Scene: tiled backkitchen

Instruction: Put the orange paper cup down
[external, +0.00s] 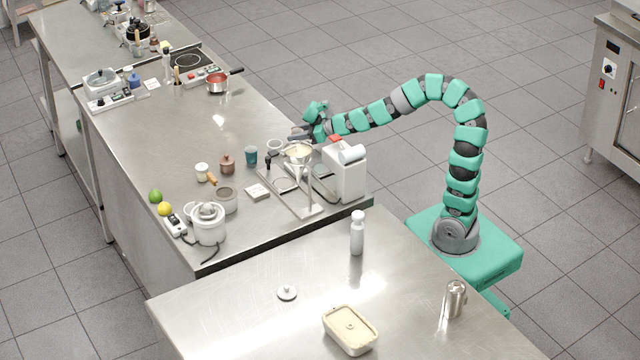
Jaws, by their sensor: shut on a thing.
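My gripper (300,134) is at the end of the green arm, over the right edge of the long steel counter (150,130). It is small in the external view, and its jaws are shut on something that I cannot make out. I cannot clearly pick out an orange paper cup; it may be hidden or too small to tell. A small red-orange patch (335,139) shows by the top of the white machine, just right of the gripper; I cannot tell what it is.
A metal stand (308,208) with a cream-lined funnel (298,150) and a white machine (345,176) stand close to the gripper. A dark teal cup (251,156) and a brown pot (227,165) are to the left. The counter's middle is clear. A second steel table (230,320) is in front.

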